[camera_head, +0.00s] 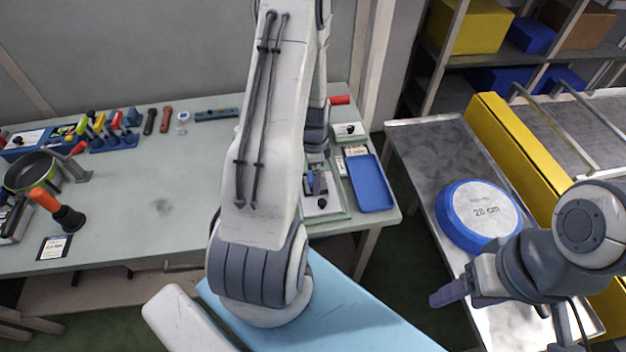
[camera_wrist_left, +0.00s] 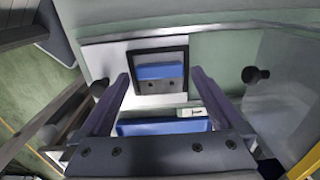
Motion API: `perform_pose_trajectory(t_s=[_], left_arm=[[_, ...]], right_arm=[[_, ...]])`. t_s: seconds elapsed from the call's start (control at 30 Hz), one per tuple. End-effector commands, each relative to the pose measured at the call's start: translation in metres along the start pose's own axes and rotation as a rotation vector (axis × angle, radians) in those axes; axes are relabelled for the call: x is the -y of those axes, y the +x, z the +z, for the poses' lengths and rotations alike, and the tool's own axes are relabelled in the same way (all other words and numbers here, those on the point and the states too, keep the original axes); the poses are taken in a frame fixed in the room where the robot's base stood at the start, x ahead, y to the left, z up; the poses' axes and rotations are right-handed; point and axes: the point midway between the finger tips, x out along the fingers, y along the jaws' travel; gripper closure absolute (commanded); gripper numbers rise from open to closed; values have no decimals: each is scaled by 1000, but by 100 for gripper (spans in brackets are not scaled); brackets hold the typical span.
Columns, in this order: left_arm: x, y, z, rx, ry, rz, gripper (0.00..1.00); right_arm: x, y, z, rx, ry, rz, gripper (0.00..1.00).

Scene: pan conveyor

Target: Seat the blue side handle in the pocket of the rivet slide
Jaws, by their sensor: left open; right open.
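The rivet slide is a white plate (camera_wrist_left: 118,56) with a black-framed pocket (camera_wrist_left: 160,53), seen in the left wrist view. The blue side handle (camera_wrist_left: 160,71) shows as a blue bar lying inside the frame, with two dark round marks below it. I cannot tell how deep it sits. My left gripper (camera_wrist_left: 160,82) is open, its fingers on either side of the bar with gaps showing. In the head view my left gripper (camera_head: 318,184) points down over the white plate (camera_head: 326,205). My right gripper (camera_head: 458,291) is open and empty at the lower right.
A blue tray (camera_head: 371,184) lies right of the plate. A row of tools and a pan (camera_head: 30,172) stand on the left of the table. On the right, a metal conveyor (camera_head: 428,142) carries a blue-rimmed disc marked 28 cm (camera_head: 482,210), close to my right gripper.

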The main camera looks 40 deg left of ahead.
Motion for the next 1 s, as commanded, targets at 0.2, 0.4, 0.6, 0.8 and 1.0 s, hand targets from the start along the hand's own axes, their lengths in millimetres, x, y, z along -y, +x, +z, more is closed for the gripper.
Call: perform_pose_trajectory(t_s=[0.2,0.4,0.6,0.8,1.0], left_arm=[[0,0,0,0,1,0,57],[0,0,-1,0,1,0,92],[0,-3,-1,-1,1,-2,92],[1,-20,-1,-2,1,-5,92],[-13,-50,-14,-2,8,-5,92]], right_arm=[[0,0,0,0,0,0,36],[0,0,0,0,0,0,36],[0,1,0,0,0,0,36],[0,6,0,0,0,0,36],[-1,16,1,0,-1,0,36]])
